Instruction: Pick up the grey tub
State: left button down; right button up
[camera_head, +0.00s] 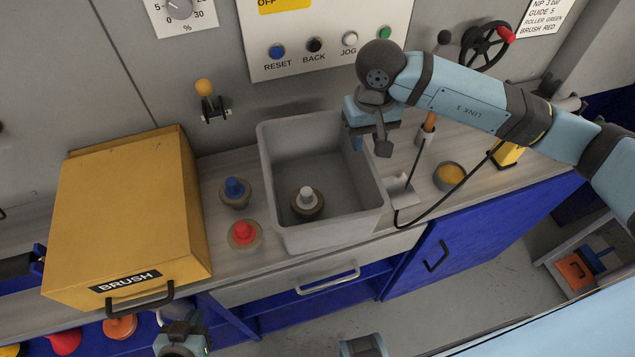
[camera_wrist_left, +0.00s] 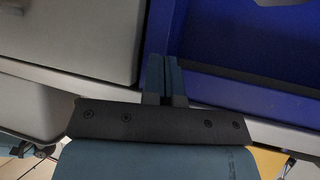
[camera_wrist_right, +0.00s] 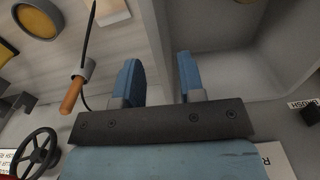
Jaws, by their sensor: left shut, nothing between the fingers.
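The grey tub (camera_head: 278,205) stands upright on the worktop, open at the top. A brush with a white knob (camera_head: 306,196) sits inside it. My right gripper (camera_head: 368,132) is at the tub's right rim, near its back corner. In the right wrist view my right gripper (camera_wrist_right: 160,80) is open, with the wall of the tub (camera_wrist_right: 230,45) between its apart fingers; I cannot tell whether they touch it. My left gripper (camera_head: 181,345) is low in front of the worktop, far from the tub. In the left wrist view its fingers (camera_wrist_left: 165,75) are together and empty.
A yellow BRUSH box (camera_head: 125,215) stands left of the tub. A yellow-filled bowl (camera_head: 450,176) and a cable (camera_head: 425,216) lie to the right. A control panel (camera_head: 325,40) rises behind.

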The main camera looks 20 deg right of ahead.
aim_at(362, 167)
jog(key=shift+f, duration=0.75)
jog(key=f, duration=0.1)
jog(key=f+p, duration=0.1)
jog(key=f, duration=0.2)
jog(key=shift+s+a+f, duration=0.1)
jog(key=shift+s+a, duration=0.05)
jog(key=shift+s, duration=0.1)
jog(key=shift+f, duration=0.55)
grip_shut()
